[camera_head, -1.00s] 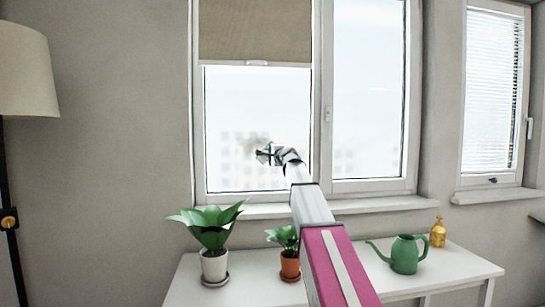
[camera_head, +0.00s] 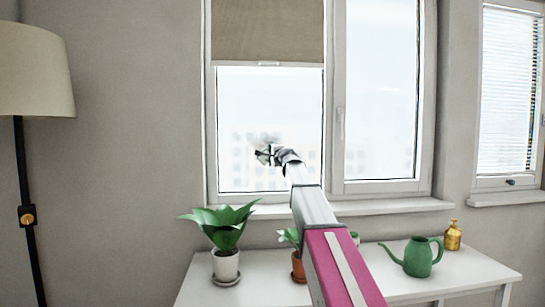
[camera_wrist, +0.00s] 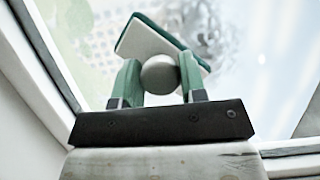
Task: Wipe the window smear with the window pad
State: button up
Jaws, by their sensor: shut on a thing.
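The window pad (camera_wrist: 148,42), a flat pale block with a green edge and a round grey knob, shows in the wrist view. My gripper (camera_wrist: 160,76) is shut on the knob, one green finger on each side. In the head view my gripper (camera_head: 266,156) is in front of the lower part of the left window pane. The smear (camera_wrist: 207,28) is a mottled grey patch on the glass, behind and to the right of the pad in the wrist view. In the head view the smear (camera_head: 264,138) shows just above my gripper, partly hidden. I cannot tell whether the pad touches the glass.
A brown blind (camera_head: 267,30) covers the pane's top. Below the sill (camera_head: 390,206), a white table (camera_head: 440,290) holds a large potted plant (camera_head: 225,262), a small plant (camera_head: 298,268) partly behind my arm, a green watering can (camera_head: 418,258) and a yellow bottle (camera_head: 453,236).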

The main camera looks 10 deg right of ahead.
jog(key=shift+w+a, duration=0.15)
jog(key=shift+a, duration=1.65)
jog(key=shift+a+r, duration=1.15)
jog(key=shift+a, duration=2.2)
jog(key=shift+d+r, duration=1.2)
jog(key=shift+d, duration=7.5)
jog(key=a, duration=1)
jog(key=shift+a, duration=0.35)
